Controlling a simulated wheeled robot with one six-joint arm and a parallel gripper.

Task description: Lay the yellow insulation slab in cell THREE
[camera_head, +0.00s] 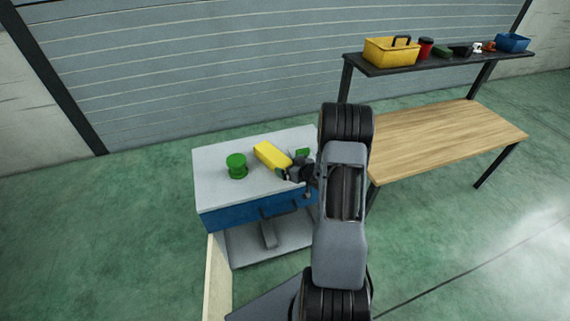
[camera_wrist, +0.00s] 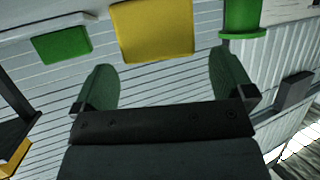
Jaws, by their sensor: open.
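The yellow insulation slab (camera_head: 271,156) lies on the white top of a cart (camera_head: 215,190), between a green spool-like piece and a smaller green block. In the wrist view the slab (camera_wrist: 152,30) is at the top centre, beyond my fingertips. My gripper (camera_head: 291,171) is at the slab's near right end, partly hidden by my own arm. In the wrist view my gripper (camera_wrist: 160,65) is open, its two green-padded fingers wide apart with nothing between them. I cannot make out cell THREE in either view.
The green spool-like piece (camera_head: 236,166) stands left of the slab. The green block (camera_head: 303,152) lies to its right. The cart has a blue drawer front (camera_head: 250,212). A wooden bench (camera_head: 440,135) with a shelf holding a yellow toolbox (camera_head: 390,52) stands at right. Floor at left is clear.

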